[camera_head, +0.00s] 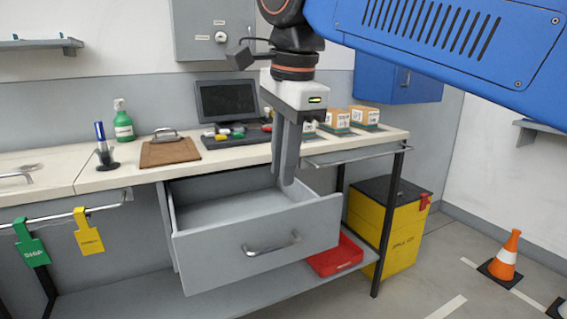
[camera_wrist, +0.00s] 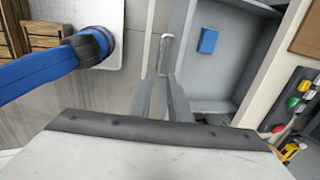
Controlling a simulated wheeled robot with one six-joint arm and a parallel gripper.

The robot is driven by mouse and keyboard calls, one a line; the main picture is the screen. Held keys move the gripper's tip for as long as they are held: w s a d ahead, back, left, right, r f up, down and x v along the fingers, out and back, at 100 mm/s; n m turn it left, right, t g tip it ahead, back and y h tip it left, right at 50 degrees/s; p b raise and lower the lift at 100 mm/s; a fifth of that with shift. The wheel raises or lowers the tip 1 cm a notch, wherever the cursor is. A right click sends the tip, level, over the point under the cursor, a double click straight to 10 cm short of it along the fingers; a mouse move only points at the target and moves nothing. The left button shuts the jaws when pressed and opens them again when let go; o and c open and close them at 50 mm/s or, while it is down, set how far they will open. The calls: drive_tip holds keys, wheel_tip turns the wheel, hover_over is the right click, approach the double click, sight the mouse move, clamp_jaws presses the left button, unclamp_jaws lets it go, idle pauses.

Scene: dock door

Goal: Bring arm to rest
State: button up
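My gripper (camera_head: 283,178) hangs from the blue arm, fingers pointing down, over the right part of the open grey drawer (camera_head: 255,262). In the wrist view my gripper (camera_wrist: 162,76) shows two grey fingers with a gap between them and nothing held. The drawer's silver handle (camera_head: 272,243) is on its front, lower than the fingertips in the head view; the handle also shows beyond the fingers in the wrist view (camera_wrist: 164,48). A small blue item (camera_wrist: 208,41) lies inside the drawer; the drawer front hides it in the head view.
The workbench (camera_head: 75,168) holds a clipboard (camera_head: 171,152), a green spray bottle (camera_head: 123,122), a monitor (camera_head: 227,100) and several small boxes (camera_head: 365,116). A yellow bin (camera_head: 403,235) and red tray (camera_head: 335,257) sit below. An orange cone (camera_head: 506,256) stands on the floor at right.

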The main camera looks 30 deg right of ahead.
idle(0.4)
drive_tip(key=s+d+f+n+t, duration=0.1)
drive_tip(key=s+d+f+n, duration=0.1)
drive_tip(key=f+n, duration=0.7)
drive_tip(key=s+d+f+n+t, duration=0.1)
drive_tip(key=d+f+n, duration=0.4)
drive_tip(key=f, duration=1.6)
drive_tip(key=s+n, duration=0.1)
drive_tip(key=n, duration=0.2)
drive_tip(key=shift+f+n+t, duration=0.15)
drive_tip(key=shift+n+t, duration=0.15)
drive_tip(key=shift+n, duration=0.1)
drive_tip(key=shift+s+a, duration=0.1)
